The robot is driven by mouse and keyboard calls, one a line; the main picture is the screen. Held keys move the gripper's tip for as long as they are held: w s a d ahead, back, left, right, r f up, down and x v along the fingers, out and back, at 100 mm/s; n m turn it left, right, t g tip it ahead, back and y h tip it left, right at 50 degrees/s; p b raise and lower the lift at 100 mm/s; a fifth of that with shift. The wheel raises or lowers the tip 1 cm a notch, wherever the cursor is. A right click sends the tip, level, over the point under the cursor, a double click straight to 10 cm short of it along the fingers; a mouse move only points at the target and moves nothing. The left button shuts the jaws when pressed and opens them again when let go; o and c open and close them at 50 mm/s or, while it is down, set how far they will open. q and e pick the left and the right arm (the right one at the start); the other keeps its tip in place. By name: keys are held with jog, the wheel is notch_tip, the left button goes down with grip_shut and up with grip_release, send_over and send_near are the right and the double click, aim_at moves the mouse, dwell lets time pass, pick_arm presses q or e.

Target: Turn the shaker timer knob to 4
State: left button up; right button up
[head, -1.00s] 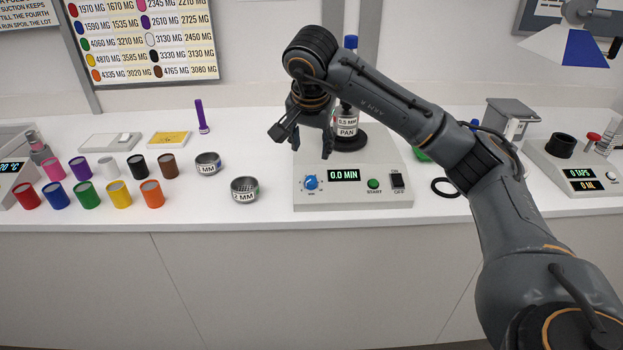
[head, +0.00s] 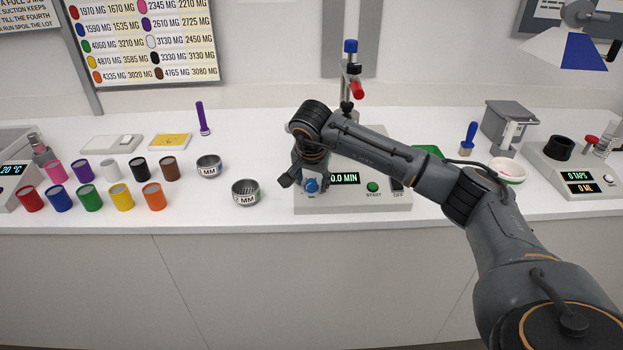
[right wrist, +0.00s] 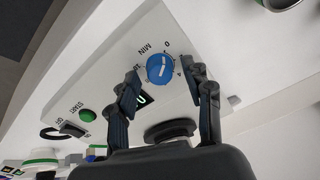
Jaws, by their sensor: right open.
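The shaker (head: 346,202) is a pale box with a display (head: 345,179) that reads 0.0 MIN, its left end partly covered by my gripper. Its blue timer knob (head: 311,186) is at the left of the front panel. In the right wrist view the blue knob (right wrist: 160,69) has a white pointer line that seems to line up with the 0 mark; a 4 is printed beside it. My right gripper (right wrist: 162,80) is open, with its fingertips on either side of the knob; whether they touch it I cannot tell. My left gripper is out of view.
A green START button (head: 373,187) and an ON/OFF switch (head: 397,184) sit right of the display. A 2 MM sieve pan (head: 245,192) stands just left of the shaker. Several coloured jars stand farther left. My right arm crosses over the shaker's right side.

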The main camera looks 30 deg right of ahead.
grip_shut()
jog(key=shift+m, duration=0.4)
jog(key=m+b, duration=0.1)
jog(key=m, duration=0.2)
jog(key=shift+m+b, duration=0.3)
jog(key=shift+m, duration=0.1)
jog(key=m+b, duration=0.1)
jog(key=m, duration=0.4)
jog(key=shift+m+g, duration=0.3)
jog(key=m+b, duration=0.1)
jog(key=m, duration=0.4)
jog(key=shift+m+b, duration=0.65)
jog(key=shift+m, duration=1.65)
